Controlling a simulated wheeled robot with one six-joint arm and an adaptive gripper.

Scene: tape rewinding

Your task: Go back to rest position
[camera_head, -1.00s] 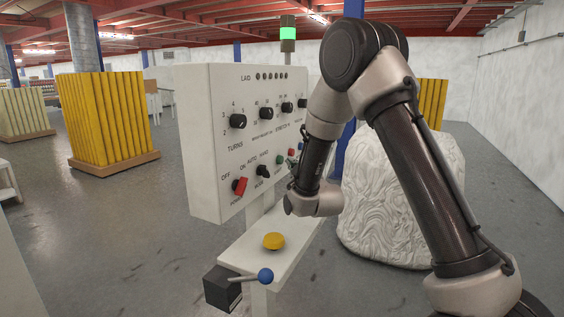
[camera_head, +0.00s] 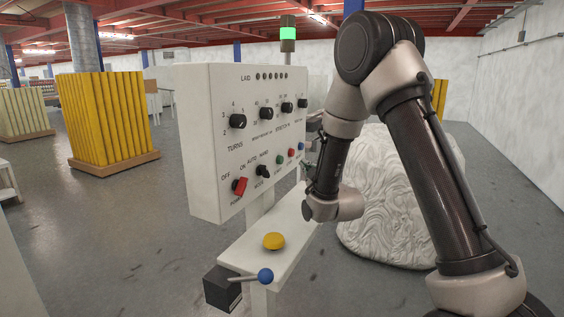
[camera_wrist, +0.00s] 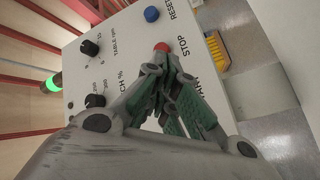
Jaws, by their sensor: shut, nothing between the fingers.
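My gripper (camera_head: 307,167) is beside the right part of a white control panel (camera_head: 215,150), clear of its face in the head view. In the wrist view my gripper (camera_wrist: 157,66) is shut and empty, its fingertips meeting in front of the panel. A red STOP button (camera_wrist: 161,47) shows just beyond the fingertips, and a blue RESET button (camera_wrist: 151,14) lies farther up. In the head view a green button (camera_head: 281,160) is visible at the panel's lower right. In the wrist view the fingers cover part of the panel.
A shelf below the panel carries a yellow button (camera_head: 273,241), and a blue-knobbed lever (camera_head: 265,276) stands at its front. A large wrapped white load (camera_head: 390,225) is behind my arm. A lit green beacon (camera_head: 288,33) tops the panel. Yellow stacks (camera_head: 108,120) stand left.

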